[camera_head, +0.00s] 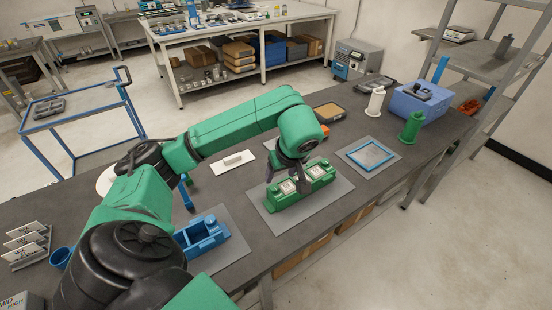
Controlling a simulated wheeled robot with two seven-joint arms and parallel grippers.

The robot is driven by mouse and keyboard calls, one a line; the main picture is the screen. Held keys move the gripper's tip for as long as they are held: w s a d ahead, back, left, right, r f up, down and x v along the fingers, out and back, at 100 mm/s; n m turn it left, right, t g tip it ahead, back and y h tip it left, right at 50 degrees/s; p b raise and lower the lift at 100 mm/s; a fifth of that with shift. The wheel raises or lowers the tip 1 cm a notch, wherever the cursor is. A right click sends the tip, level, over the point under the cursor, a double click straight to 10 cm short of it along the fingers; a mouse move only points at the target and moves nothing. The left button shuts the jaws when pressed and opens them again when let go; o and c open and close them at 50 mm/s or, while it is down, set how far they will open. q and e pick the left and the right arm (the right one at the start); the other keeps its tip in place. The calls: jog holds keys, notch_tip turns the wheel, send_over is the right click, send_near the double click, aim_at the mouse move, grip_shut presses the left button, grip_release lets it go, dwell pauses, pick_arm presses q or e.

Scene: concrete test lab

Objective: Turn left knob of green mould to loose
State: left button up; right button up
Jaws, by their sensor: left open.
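The green mould (289,199) lies on a grey mat (319,204) near the middle of the dark bench. Two pale square faces show on its top, and a rounded green part stands at its right end. My left gripper (289,182) points down over the mould's left and middle part. It is open, with one dark finger in front of the mould and the other partly behind it. The left knob is hidden by the gripper or too small to make out. I cannot tell whether a finger touches it. My right gripper is out of view.
A blue mould (202,236) sits on another mat to the left. A blue-framed tray (370,154), green bottle (411,127), white bottle (375,102) and blue box (419,102) stand to the right. The bench's front edge is close.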

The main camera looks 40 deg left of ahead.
aim_at(274, 188)
pick_arm(q)
jog(key=p+x, duration=0.2)
jog(key=x, duration=0.8)
jog(key=shift+w+a+r, duration=0.1)
jog(key=shift+a, duration=0.05)
jog(key=shift+f, duration=0.3)
jog(key=shift+c, duration=0.8)
grip_shut()
